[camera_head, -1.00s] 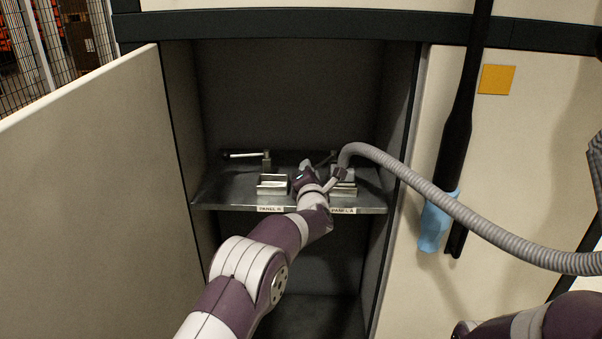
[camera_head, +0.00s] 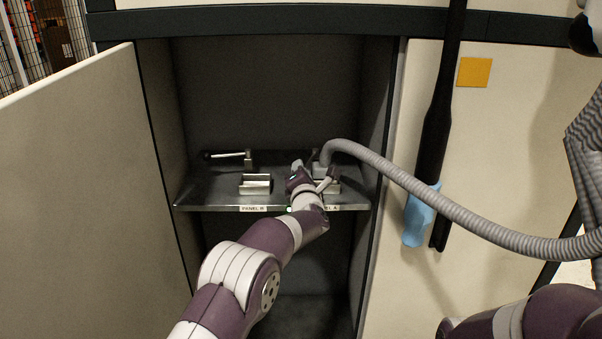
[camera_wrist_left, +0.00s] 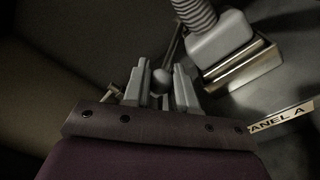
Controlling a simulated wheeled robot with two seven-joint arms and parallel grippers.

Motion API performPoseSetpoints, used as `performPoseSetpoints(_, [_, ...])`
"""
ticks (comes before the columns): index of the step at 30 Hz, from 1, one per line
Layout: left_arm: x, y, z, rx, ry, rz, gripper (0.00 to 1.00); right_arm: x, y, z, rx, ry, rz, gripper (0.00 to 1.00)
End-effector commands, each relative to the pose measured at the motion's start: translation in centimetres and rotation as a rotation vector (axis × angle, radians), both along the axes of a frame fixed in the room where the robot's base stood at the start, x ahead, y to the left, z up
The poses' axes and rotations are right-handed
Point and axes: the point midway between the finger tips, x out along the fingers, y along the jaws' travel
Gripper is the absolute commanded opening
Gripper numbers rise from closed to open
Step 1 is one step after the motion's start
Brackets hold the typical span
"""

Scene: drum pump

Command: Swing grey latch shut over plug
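The grey plug (camera_head: 320,170) on the end of a ribbed hose sits at the right metal socket by the PANEL A label; it also shows in the left wrist view (camera_wrist_left: 220,38). My left gripper (camera_head: 300,170) is just left of the plug. In the left wrist view its two pale fingers (camera_wrist_left: 162,75) stand apart on either side of a round grey knob (camera_wrist_left: 162,78), with small gaps visible. A thin rod, seemingly the latch lever (camera_wrist_left: 175,42), runs up behind the knob. In the head view my arm hides most of this latch. My right gripper is out of view.
The hose (camera_head: 430,197) arcs right. The open cabinet door (camera_head: 70,190) stands left. A light-blue item (camera_head: 420,215) hangs right.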

Motion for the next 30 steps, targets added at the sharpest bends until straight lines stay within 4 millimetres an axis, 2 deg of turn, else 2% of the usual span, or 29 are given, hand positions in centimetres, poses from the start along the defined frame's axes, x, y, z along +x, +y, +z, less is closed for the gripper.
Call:
performPoseSetpoints(1, [0.0, -0.2, 0.2, 0.001, -0.003, -0.004, 0.40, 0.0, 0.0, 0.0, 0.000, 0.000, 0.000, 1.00])
performPoseSetpoints(2, [0.0, -0.2, 0.2, 0.001, -0.003, -0.004, 0.49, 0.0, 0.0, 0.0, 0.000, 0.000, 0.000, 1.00])
performPoseSetpoints(3, [0.0, -0.1, 0.2, 0.001, -0.002, -0.003, 0.52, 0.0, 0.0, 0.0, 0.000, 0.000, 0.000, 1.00])
performPoseSetpoints(14, [-0.6, -0.1, 0.2, 0.001, -0.002, 0.000, 0.52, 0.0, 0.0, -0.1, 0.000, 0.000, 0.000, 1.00])
performPoseSetpoints(17, [-2.0, -0.4, 0.2, 0.000, -0.002, -0.001, 0.52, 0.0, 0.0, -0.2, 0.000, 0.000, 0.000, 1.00])
performPoseSetpoints(27, [-10.4, -1.7, 0.2, 0.000, -0.001, -0.004, 0.52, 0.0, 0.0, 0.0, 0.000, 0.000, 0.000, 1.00])
performPoseSetpoints(30, [-11.8, -1.9, 0.2, 0.000, -0.002, -0.003, 0.52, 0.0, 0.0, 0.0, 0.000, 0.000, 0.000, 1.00])
